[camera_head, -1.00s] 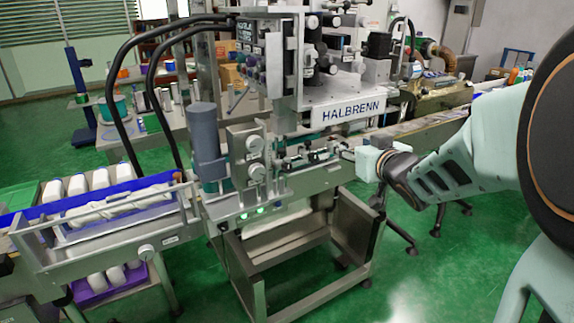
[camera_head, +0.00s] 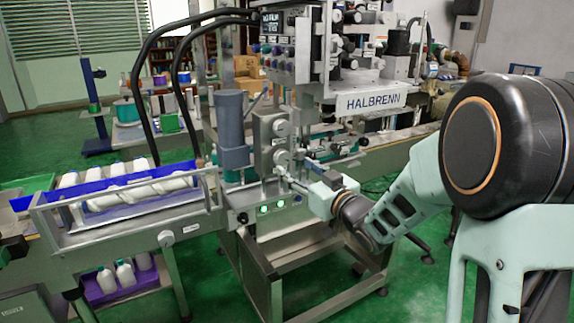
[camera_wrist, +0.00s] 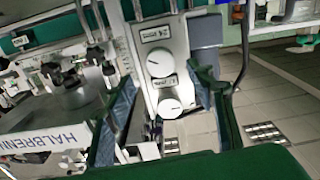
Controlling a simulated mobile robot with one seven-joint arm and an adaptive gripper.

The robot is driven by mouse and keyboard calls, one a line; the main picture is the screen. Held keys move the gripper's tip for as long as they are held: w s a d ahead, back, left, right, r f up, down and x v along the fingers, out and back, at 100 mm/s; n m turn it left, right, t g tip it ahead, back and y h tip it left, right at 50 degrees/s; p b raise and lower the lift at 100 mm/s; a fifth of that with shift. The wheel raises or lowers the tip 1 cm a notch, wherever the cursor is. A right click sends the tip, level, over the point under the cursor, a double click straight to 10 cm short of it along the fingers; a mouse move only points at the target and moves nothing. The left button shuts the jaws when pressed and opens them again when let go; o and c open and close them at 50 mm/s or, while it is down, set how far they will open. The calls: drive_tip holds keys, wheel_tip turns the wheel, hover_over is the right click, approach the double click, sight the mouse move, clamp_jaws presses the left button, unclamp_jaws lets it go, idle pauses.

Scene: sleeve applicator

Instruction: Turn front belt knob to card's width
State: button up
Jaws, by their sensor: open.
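Two round pale knobs sit one above the other on a grey upright box of the machine. The upper knob (camera_head: 280,128) also shows in the wrist view (camera_wrist: 160,63), as does the lower knob (camera_wrist: 170,107). Small labels sit by them, too small to read. I cannot tell which is the front belt knob, and I make out no readable width card. My gripper (camera_head: 288,178) is open and empty, in front of the box close to the lower knob. In the wrist view both knobs appear between its fingers (camera_wrist: 163,78); contact is not clear.
A grey motor cylinder (camera_head: 231,125) stands left of the knob box. A conveyor with white bottles (camera_head: 140,192) extends left, with another knob (camera_head: 165,239) on its front. The HALBRENN head (camera_head: 372,101) overhangs behind. Green floor in front is open.

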sight(284, 159)
drive_tip(key=x, duration=0.5)
drive_tip(key=shift+a, duration=0.1)
drive_tip(key=c, duration=1.2)
